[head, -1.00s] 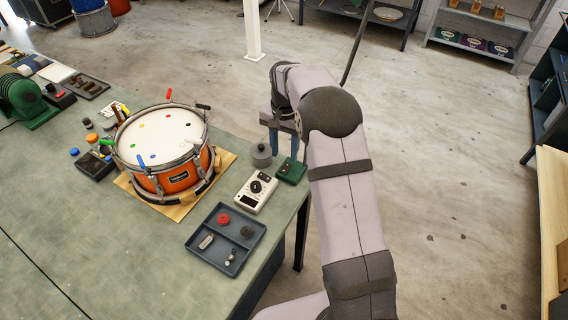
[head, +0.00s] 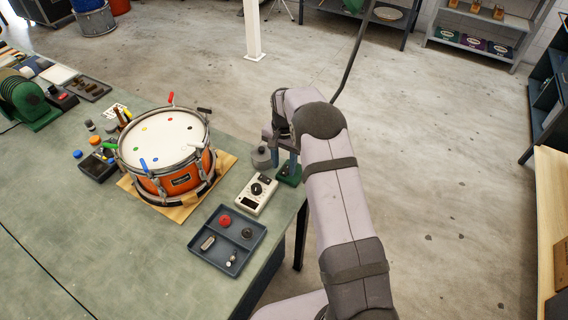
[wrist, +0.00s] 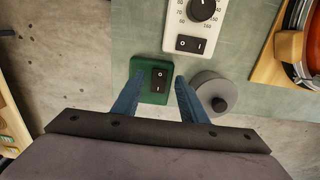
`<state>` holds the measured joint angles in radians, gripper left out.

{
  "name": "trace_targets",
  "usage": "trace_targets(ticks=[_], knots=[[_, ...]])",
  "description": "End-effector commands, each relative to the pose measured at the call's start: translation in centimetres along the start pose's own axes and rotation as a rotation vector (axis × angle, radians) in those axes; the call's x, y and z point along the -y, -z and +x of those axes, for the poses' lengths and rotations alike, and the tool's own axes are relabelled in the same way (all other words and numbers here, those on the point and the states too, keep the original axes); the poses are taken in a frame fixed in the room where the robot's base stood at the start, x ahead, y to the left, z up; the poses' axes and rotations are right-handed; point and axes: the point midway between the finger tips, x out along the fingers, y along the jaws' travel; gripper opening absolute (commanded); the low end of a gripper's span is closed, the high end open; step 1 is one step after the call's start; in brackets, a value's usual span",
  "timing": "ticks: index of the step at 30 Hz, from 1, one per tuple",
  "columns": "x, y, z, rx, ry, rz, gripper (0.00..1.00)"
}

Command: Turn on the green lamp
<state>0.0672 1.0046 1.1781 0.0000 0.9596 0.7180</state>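A small green box (head: 287,180) with a black rocker switch stands near the table's right edge, partly hidden by my gripper. In the wrist view the box (wrist: 147,92) shows its rocker switch (wrist: 159,80), marked O and I. I cannot tell which side is pressed. My gripper (wrist: 154,84) points down at the box; its two blue fingers are apart, one near each side of it, with nothing held. I cannot tell whether they touch it. No lit green lamp is clear; a green round ribbed object (head: 22,95) stands at the far left.
A white meter (head: 256,194) with a dial and its own rocker switch stands close to the green box. A grey lidded pot (wrist: 212,94) is beside the right finger. The orange drum (head: 168,150) and a divided tray (head: 208,262) are farther left.

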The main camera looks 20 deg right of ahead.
Motion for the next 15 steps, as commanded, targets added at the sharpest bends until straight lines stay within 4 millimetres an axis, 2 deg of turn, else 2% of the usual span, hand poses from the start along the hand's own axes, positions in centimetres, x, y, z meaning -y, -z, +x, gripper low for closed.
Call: trace_targets(ticks=[6, 14, 15], knots=[[0.0, -0.01, 1.14, 0.0, 0.0, 0.0, 0.39], [0.01, 0.01, 1.24, -0.001, 0.001, 0.0, 0.39], [0.01, 0.01, 1.24, -0.001, 0.001, 0.0, 0.29]])
